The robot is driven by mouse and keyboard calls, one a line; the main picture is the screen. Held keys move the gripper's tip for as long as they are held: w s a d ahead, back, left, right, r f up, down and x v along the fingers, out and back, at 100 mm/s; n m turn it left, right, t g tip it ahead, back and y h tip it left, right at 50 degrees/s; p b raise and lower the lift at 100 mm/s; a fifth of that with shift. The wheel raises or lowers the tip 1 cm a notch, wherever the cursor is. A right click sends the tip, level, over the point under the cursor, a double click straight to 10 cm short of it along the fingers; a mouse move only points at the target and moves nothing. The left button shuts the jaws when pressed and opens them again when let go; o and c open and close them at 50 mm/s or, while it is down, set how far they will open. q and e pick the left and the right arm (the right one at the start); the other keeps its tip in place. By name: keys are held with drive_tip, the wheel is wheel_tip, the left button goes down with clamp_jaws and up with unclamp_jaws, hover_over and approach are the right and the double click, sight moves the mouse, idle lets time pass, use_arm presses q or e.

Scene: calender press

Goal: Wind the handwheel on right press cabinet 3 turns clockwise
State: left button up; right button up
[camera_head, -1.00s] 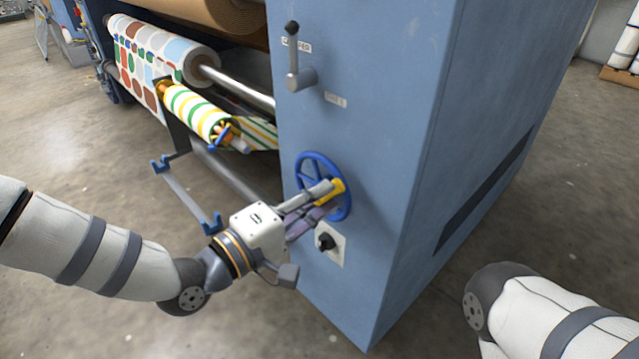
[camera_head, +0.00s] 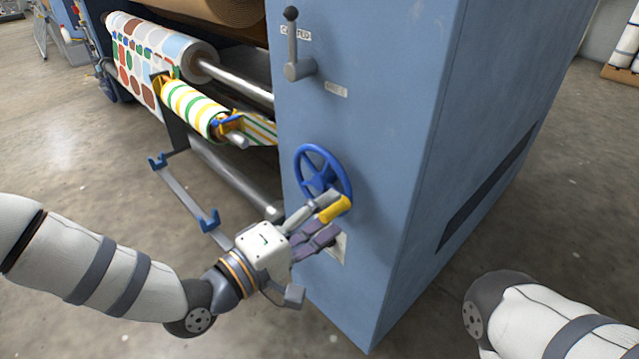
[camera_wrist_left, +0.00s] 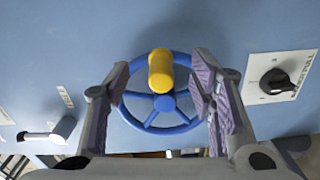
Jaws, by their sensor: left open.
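The blue handwheel (camera_head: 306,158) is on the front of the blue press cabinet (camera_head: 385,150). Its yellow handle (camera_head: 335,208) sticks out from the lower right of the rim. My left gripper (camera_head: 330,214) is open, with its fingers either side of the handle. In the left wrist view the wheel (camera_wrist_left: 134,117) and the yellow handle (camera_wrist_left: 160,72) lie between the spread fingers of my left gripper (camera_wrist_left: 162,88), with gaps both sides. My right gripper is out of view; only part of my right arm shows at the lower right.
A black knob on a white plate (camera_wrist_left: 282,80) is close to the right finger in the wrist view. A grey lever (camera_head: 298,68) is above the wheel. Printed rolls (camera_head: 195,105) and a bracket with blue hooks (camera_head: 208,220) are left of the cabinet.

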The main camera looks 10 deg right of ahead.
use_arm(q)
drive_tip(key=p+v, duration=0.2)
drive_tip(key=v, duration=0.4)
drive_tip(key=shift+s+a, duration=0.25)
drive_tip(key=shift+a, duration=0.05)
